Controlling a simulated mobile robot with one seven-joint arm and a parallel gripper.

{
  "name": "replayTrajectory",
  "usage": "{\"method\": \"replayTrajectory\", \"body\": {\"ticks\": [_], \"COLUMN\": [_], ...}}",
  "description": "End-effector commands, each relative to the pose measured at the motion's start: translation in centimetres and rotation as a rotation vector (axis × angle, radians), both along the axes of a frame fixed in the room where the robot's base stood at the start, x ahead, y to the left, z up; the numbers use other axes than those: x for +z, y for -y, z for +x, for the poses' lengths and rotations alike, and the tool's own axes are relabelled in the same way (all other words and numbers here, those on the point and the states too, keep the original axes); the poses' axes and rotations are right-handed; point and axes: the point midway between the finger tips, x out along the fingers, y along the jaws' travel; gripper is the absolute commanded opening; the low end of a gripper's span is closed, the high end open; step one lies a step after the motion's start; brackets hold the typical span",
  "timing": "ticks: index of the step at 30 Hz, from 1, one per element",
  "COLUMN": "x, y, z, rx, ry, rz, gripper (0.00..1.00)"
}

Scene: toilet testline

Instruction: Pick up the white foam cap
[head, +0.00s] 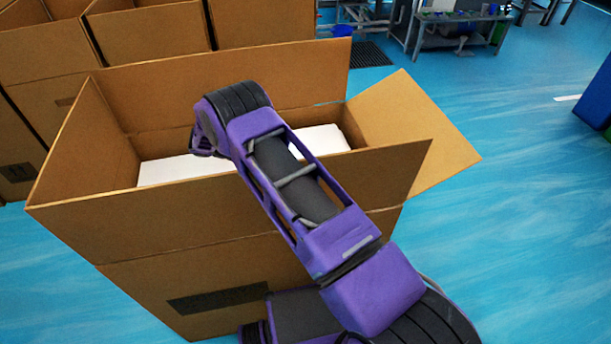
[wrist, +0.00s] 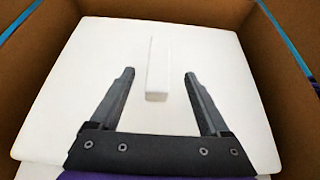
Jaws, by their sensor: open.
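The white foam cap (wrist: 212,60) lies inside an open cardboard box (head: 190,225). In the wrist view it is a broad flat white slab with a narrow raised white ridge (wrist: 157,80) in its middle. In the head view only parts of the cap (head: 180,171) show behind my arm and the box wall. My gripper (wrist: 159,74) is open, with its two dark fingers apart on either side of the ridge. Whether the fingers reach down beside the ridge or are still above it, I cannot tell. The head view hides my fingers.
The box's walls stand up around the cap, and one flap (head: 420,130) is folded outward at the right. More open cardboard boxes (head: 150,32) stand behind at the left. A grey workbench (head: 460,20) is at the back. The blue floor (head: 520,230) at the right is clear.

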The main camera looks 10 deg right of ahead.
Motion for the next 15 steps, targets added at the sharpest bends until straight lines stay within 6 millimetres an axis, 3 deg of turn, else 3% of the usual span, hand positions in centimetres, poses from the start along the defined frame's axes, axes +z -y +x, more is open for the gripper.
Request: {"method": "replayTrajectory", "body": {"ticks": [15], "x": [-2.6], "y": [4.7], "z": [0.1], "rx": [-0.002], "ry": [-0.001], "rz": [0.000], "gripper": [0.80]}}
